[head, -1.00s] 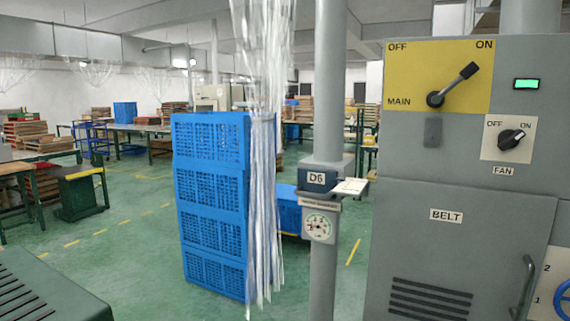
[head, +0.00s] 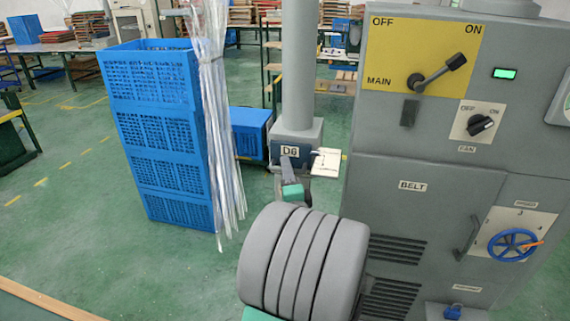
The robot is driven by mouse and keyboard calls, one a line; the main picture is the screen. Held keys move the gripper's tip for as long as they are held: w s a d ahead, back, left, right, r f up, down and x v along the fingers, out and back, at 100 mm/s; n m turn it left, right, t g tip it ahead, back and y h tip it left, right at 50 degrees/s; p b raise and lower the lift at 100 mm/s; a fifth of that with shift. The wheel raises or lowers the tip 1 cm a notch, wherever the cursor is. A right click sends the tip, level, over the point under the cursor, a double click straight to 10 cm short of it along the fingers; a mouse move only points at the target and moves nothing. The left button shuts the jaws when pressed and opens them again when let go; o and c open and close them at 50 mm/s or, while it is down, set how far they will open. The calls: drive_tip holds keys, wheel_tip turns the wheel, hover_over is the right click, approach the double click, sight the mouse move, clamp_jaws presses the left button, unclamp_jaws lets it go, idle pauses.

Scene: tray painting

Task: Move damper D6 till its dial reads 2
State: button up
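Damper D6 (head: 291,152) is a grey box with a D6 label on a vertical grey duct (head: 297,60). A pale flat plate (head: 326,162), apparently its slide, sticks out of the box to the right. My arm rises from the bottom of the view, and its end with my gripper (head: 289,168) is in front of the lower left of the D6 box, left of the plate. Whether it touches the box cannot be told. The fingers are small and partly hidden, so their opening is unclear. The dial is hidden behind my arm.
A grey cabinet (head: 380,200) with a MAIN lever (head: 437,72), a FAN knob (head: 480,125) and a blue handwheel (head: 512,245) stands close to the right of the duct. Stacked blue crates (head: 160,130) and a clear strip curtain (head: 212,130) stand to the left. Green floor (head: 60,240) is open farther left.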

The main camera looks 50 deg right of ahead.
drive_tip(key=shift+w+d, duration=0.1)
drive_tip(key=shift+w, duration=0.05)
clamp_jaws()
idle(1.4)
